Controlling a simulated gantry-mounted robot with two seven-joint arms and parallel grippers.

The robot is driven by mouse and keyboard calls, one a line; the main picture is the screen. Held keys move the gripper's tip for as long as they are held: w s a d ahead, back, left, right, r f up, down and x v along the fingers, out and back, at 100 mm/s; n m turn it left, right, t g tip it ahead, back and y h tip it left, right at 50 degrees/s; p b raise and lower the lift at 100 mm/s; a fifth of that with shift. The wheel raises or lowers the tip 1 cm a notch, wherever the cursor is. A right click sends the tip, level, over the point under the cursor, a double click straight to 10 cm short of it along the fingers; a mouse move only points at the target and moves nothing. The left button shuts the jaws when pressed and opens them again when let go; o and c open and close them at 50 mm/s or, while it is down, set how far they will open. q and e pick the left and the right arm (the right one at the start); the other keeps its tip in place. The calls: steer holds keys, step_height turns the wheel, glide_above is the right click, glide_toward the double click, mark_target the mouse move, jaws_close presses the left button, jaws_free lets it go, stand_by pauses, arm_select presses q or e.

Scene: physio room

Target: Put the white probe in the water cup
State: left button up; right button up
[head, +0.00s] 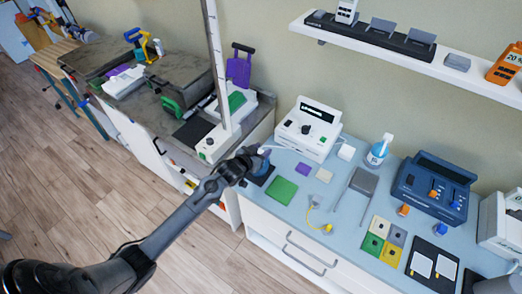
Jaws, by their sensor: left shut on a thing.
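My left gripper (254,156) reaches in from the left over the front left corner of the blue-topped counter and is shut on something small. A thin white piece, which looks like the white probe (268,148), shows at its fingertips; the gripper hides most of it. A small bluish thing, perhaps the water cup (262,164), shows just beneath and beside the fingers on a dark mat (263,178). I cannot tell whether the probe is inside it or above it. My right gripper is not in view.
A white device (308,130) stands behind the gripper, and a white post (218,70) rises to the left. A green pad (282,190), a spray bottle (378,151) and a blue device (434,187) are on the counter (335,165). A shelf (430,65) hangs above.

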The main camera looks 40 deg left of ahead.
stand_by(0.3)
arm_select(q)
steer(key=o, duration=1.2)
steer(key=shift+o, duration=0.2)
steer(key=shift+s, duration=0.1)
steer(key=shift+s+r, duration=0.15)
steer(key=shift+s, duration=0.1)
steer(key=v, duration=1)
steer(key=shift+p, duration=0.35)
